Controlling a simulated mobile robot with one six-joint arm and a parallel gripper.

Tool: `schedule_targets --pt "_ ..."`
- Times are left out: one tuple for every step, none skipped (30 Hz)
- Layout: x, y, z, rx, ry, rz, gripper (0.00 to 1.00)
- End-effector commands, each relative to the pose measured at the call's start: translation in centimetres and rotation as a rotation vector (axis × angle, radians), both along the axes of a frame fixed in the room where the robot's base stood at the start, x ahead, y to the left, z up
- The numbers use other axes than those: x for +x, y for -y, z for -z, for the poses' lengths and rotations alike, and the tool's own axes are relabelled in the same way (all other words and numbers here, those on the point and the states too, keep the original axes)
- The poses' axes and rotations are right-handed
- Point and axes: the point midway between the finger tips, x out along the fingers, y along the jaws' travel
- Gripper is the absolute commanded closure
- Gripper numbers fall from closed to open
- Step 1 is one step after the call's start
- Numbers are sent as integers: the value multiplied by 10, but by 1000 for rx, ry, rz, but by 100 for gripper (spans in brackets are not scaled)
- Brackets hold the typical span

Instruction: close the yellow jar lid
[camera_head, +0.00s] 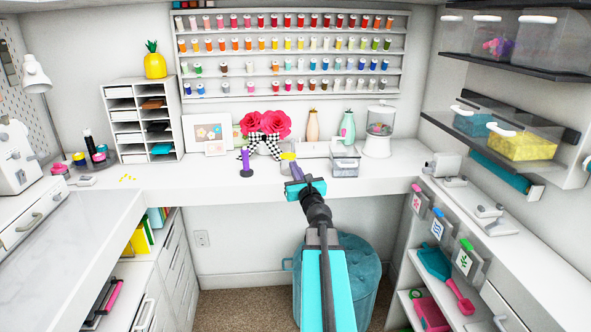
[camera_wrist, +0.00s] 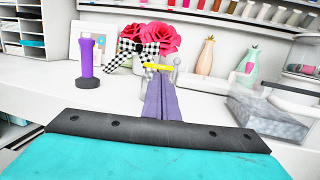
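The small jar with a yellow lid (camera_head: 287,156) stands on the white counter, straight ahead of my gripper (camera_head: 294,168).
A purple cylinder on a dark base (camera_head: 246,163) stands left of the jar. A clear container (camera_head: 345,162) is to its right. Pink flowers with a checkered bow (camera_wrist: 150,42) and vases (camera_wrist: 205,56) stand behind. A teal stool (camera_head: 352,270) is under the counter.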

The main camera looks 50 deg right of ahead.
Motion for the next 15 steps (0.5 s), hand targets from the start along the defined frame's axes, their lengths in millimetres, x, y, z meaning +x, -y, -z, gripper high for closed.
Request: schedule_targets --pt "0 0 0 0 0 0 100" --pt "0 0 0 0 0 0 100" --pt "0 0 -1 0 0 0 100" --pt "0 0 -3 -1 0 0 100" --pt "0 0 -5 -1 0 0 100" --pt "0 0 -8 -1 0 0 100" --pt "0 0 -11 -1 0 0 100" --pt "1 1 -14 0 1 0 100" --pt "1 1 -17 0 1 0 100" --pt "1 1 -19 -1 0 0 100" --pt "1 1 -21 -1 0 0 100" --pt "1 1 -22 -1 0 0 100" --pt "1 1 -22 -1 0 0 100" --pt "1 1 -22 0 0 0 100" --pt "1 1 -22 0 0 0 100"
